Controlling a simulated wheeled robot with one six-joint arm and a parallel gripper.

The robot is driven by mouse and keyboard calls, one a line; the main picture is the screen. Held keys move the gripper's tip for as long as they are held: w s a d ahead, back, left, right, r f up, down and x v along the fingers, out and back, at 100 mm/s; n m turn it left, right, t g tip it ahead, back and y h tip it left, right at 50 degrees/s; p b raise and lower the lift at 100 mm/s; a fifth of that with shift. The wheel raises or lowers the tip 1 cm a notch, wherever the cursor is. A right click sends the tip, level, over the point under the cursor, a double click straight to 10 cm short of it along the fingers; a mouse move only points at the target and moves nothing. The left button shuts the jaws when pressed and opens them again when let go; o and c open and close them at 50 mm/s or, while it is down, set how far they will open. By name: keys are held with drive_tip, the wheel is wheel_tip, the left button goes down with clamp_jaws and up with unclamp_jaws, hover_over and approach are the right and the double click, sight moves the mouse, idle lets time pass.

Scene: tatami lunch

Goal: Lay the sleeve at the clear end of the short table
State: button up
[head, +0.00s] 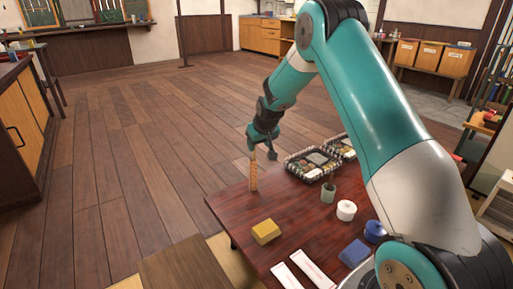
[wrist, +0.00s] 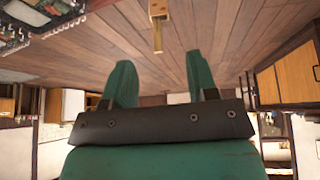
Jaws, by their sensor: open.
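A narrow orange patterned sleeve (head: 253,172) stands upright at the far left edge of the short dark red table (head: 228,205). In the wrist view the sleeve (wrist: 158,10) shows at the top middle, with a thin stick-like part pointing toward my gripper. My gripper (head: 263,148) is just above it in the head view. In the wrist view my gripper (wrist: 157,78) is open, and the sleeve lies beyond its fingertips with a gap. I cannot tell whether the sleeve's lower end touches the tabletop.
On the table are a yellow block (head: 265,232), two white strips (head: 290,275), a green cup (head: 328,193), a white pot (head: 346,210), a blue block (head: 354,252) and bento boxes (head: 313,163). The table's left end is bare. Open wooden floor lies beyond.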

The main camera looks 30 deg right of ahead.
drive_tip(key=s+a+r+n+g+y, duration=0.1)
drive_tip(key=s+a+r+n+y, duration=0.1)
drive_tip(key=s+a+r, duration=0.7)
drive_tip(key=s+a+r+n+g+y, duration=0.15)
drive_tip(key=s+a+r, duration=0.4)
drive_tip(key=a, duration=0.55)
drive_tip(key=s+a+r+n+g+y, duration=0.1)
drive_tip(key=s+a, duration=0.3)
drive_tip(key=s, duration=0.9)
drive_tip(key=s+a+r+n+g, duration=0.2)
drive_tip(key=s+a+n, duration=0.2)
drive_tip(key=s, duration=0.8)
drive_tip(key=shift+s+y, duration=0.35)
